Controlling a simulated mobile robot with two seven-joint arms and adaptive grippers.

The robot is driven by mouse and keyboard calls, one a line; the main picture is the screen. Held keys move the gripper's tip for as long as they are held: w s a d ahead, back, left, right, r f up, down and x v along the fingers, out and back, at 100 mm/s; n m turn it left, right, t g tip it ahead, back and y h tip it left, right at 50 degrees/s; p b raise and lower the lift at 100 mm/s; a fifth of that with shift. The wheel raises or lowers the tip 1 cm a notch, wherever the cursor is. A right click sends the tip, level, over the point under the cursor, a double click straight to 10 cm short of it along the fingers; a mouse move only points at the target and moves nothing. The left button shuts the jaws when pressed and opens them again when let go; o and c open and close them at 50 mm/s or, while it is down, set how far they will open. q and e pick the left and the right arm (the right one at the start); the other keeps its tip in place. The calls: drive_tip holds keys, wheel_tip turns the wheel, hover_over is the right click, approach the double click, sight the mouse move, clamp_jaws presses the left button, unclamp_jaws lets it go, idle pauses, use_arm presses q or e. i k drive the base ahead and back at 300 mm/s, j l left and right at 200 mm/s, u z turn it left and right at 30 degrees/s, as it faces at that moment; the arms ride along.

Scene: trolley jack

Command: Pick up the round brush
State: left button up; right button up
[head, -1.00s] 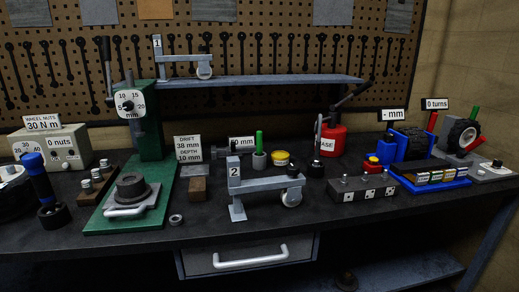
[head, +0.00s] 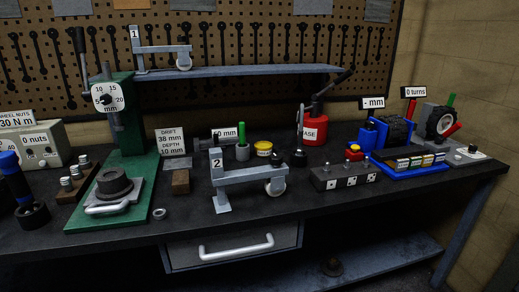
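I cannot make out a round brush for certain. A green-handled item (head: 243,134) stands upright in a small grey cup (head: 243,153) at the middle of the bench, beside a yellow tin (head: 263,149); its lower end is hidden. A thin upright item with a dark base (head: 299,157) stands to the right of the tin; it is too small to identify. Neither of my grippers is in view.
A jack frame marked 2 (head: 243,183) stands in front of the cup and tin. A green press (head: 125,150) stands at left, a red grease can (head: 314,128) behind. A dark block (head: 343,177) and blue tray (head: 410,172) are at right. The bench's front edge is mostly clear.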

sight(242, 124)
drive_tip(key=i+j+z, duration=0.2)
drive_tip(key=z, duration=0.15)
drive_tip(key=i+j+z, duration=0.1)
drive_tip(key=j+z, duration=0.3)
drive_tip(key=l, duration=0.1)
